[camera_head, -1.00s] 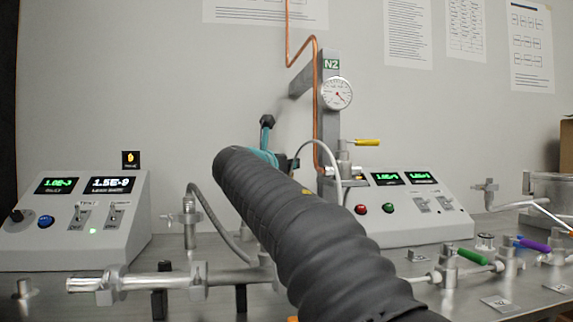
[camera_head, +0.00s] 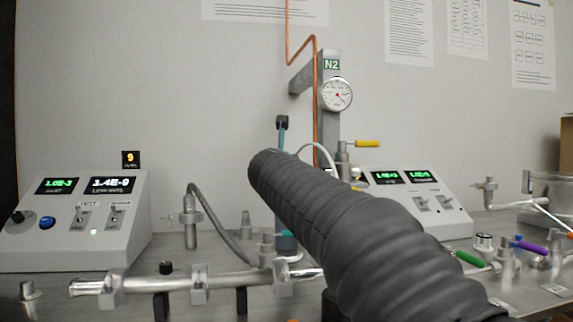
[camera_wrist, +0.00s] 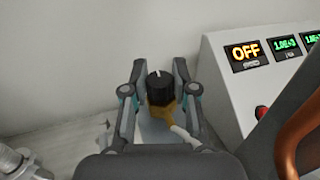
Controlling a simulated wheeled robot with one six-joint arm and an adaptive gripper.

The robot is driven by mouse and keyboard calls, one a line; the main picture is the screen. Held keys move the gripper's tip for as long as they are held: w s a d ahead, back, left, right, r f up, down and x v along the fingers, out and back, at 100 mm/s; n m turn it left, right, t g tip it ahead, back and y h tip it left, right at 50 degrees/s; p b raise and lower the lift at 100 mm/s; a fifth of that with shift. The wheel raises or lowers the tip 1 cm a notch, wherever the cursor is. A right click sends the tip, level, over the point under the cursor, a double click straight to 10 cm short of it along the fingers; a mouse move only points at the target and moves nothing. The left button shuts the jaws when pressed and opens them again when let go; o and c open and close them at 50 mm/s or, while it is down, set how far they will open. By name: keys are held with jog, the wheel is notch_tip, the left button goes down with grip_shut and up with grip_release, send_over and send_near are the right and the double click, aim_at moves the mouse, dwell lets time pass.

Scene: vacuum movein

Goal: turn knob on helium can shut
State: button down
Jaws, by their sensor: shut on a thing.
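In the wrist view, a black ribbed knob (camera_wrist: 160,88) with a white mark on top sits on a gold-coloured neck (camera_wrist: 161,118) with a pale nozzle or tube. My gripper (camera_wrist: 159,84) has one finger on each side of the knob and is shut on it. The can below the neck is mostly hidden, so I cannot confirm its label.
A console with an OFF display (camera_wrist: 246,52) and a red button (camera_wrist: 261,112) stands right of the gripper. In the head view, another console (camera_head: 75,240) and a metal pipe (camera_head: 180,283) are at left. Green (camera_head: 468,259) and purple (camera_head: 533,246) valve handles are at right.

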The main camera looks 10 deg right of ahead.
jog(key=c, duration=0.9)
grip_release()
jog(key=shift+s, duration=0.1)
jog(key=v, duration=1.1)
jog(key=shift+s+a, duration=0.2)
jog(key=shift+s, duration=0.15)
